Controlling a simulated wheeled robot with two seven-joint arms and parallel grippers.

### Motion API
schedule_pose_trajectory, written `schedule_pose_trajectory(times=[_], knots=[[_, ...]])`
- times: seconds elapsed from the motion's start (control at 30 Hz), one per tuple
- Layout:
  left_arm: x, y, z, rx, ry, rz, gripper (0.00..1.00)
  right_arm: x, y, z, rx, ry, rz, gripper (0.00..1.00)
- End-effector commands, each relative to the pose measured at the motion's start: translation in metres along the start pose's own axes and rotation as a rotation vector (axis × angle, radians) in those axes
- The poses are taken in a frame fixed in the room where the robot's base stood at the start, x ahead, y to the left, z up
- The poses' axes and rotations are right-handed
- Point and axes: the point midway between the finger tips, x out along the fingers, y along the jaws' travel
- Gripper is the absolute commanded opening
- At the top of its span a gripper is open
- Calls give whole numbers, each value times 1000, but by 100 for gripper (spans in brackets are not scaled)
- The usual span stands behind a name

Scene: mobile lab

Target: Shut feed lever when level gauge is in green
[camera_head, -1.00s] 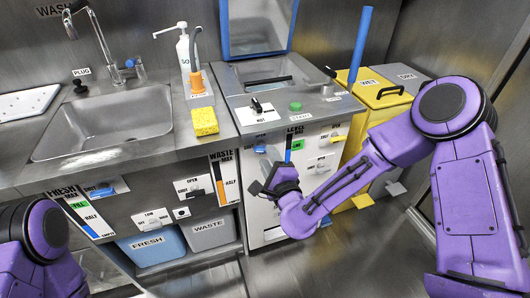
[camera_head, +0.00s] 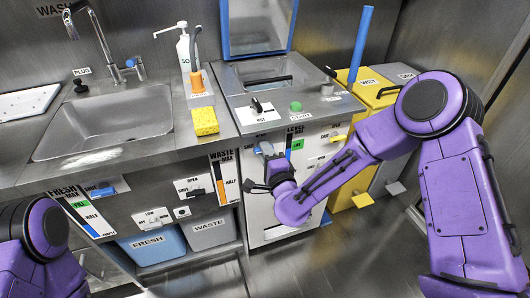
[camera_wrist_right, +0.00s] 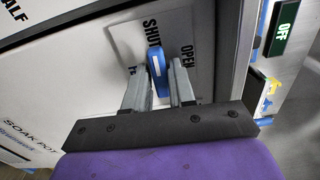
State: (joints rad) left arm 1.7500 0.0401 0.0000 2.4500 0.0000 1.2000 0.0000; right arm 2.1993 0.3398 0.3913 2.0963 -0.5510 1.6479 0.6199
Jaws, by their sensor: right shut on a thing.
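The blue feed lever (camera_wrist_right: 157,70) is between the two fingers of my right gripper (camera_wrist_right: 160,88) in the right wrist view, and the gripper is shut on it. The lever's tip lies just under the SHUT label, with OPEN to its right; the FEED label is partly hidden by a finger. In the head view the right gripper (camera_head: 268,160) is at the front panel of the soak pot, and the lever (camera_head: 266,148) shows just above it. The level gauge (camera_head: 289,147) beside it has a blue column and a green mark; the exact level is too small to read. My left gripper is out of view.
A sink (camera_head: 110,120) with a tap is at left, with a yellow sponge (camera_head: 205,121) on the counter's edge. Yellow WET (camera_head: 375,95) and grey DRY bins stand right of the soak pot. FRESH (camera_head: 152,248) and WASTE tubs sit below. The floor in front is clear.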

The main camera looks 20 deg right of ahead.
Motion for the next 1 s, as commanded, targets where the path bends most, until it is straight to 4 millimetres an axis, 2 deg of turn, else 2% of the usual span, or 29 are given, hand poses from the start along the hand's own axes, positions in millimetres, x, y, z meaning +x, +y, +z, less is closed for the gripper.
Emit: schedule_pose_trajectory(times=[0.1, 0.3, 0.33, 0.37, 0.4, 0.73, 0.87, 1.0], knots=[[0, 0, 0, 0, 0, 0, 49, 0, 0, 0, -65, -1, 0, 0], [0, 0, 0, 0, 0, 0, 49, 0, 0, 0, -64, -1, 1, 0], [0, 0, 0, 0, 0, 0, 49, 0, 0, 0, -64, -1, 1, 28], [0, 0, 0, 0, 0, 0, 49, 0, 0, 0, -63, -1, 1, 38], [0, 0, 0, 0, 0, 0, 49, 0, 0, 0, -63, -1, 1, 43], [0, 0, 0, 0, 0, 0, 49, -5, 0, 0, -62, -1, 1, 43], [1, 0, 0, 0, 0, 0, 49, -30, 1, 0, -63, -3, 2, 43], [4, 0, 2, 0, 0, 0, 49, -65, 2, 1, -64, -4, 3, 43]])
